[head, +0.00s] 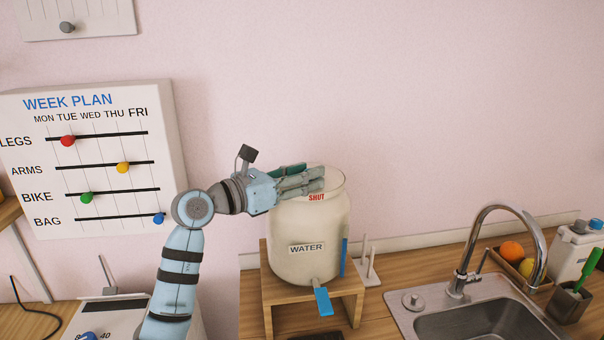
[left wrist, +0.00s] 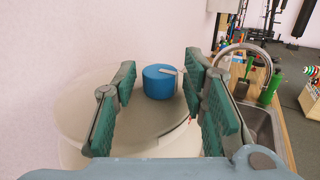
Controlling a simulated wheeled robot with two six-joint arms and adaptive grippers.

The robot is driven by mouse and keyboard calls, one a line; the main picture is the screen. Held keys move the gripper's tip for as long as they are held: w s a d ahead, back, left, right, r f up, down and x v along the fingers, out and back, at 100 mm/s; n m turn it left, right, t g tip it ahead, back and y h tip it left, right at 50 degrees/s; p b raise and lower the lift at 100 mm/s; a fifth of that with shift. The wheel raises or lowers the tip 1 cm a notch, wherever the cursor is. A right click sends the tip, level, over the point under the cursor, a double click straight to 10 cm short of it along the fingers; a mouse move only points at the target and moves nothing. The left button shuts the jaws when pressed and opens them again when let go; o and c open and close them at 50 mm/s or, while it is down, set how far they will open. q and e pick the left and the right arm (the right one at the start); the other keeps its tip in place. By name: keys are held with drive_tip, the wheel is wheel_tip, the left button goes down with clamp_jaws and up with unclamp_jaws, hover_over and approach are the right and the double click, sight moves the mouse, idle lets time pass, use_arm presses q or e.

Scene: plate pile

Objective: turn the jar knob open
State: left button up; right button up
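The jar (head: 303,226) is a large cream vessel labelled WATER, with red SHUT lettering near its rim. Its blue round knob (left wrist: 158,86) with a light pointer stands on the lid (left wrist: 90,100) in the left wrist view; the pointer is toward the right. My gripper and the rim hide the knob in the head view. My left gripper (head: 318,178) reaches in from the left over the jar top. In the left wrist view its green-padded fingers are spread apart, with the knob between their tips, and it holds nothing. My right gripper is not in view.
The jar rests on a wooden stand (head: 352,304) with a blue-handled tap (head: 323,301) at its front. To the right are a peg rack (head: 368,274), a sink (head: 490,318) and a tall faucet (head: 460,262). A week plan board (head: 140,215) hangs at left.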

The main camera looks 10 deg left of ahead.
use_arm(q)
clamp_jaws()
drive_tip(key=n+t+y+p, duration=0.1)
drive_tip(key=p, duration=0.1)
drive_tip(key=n+y+p, duration=0.1)
drive_tip(key=n+t+y+p, duration=0.1)
drive_tip(key=y+p, duration=0.1)
drive_tip(key=shift+s+d+r+t+p, duration=0.25)
drive_tip(key=shift+d+r+t+p, duration=0.05)
drive_tip(key=shift+d+p, duration=0.1)
drive_tip(key=shift+f+n+t+y+b, duration=0.25)
drive_tip(key=shift+n+t+y+b, duration=0.15)
drive_tip(key=shift+n+y, duration=0.6)
drive_tip(key=shift+o, duration=2.2)
unclamp_jaws()
drive_tip(key=shift+m, duration=0.3)
drive_tip(key=shift+s, duration=0.1)
drive_tip(key=v, duration=1.2)
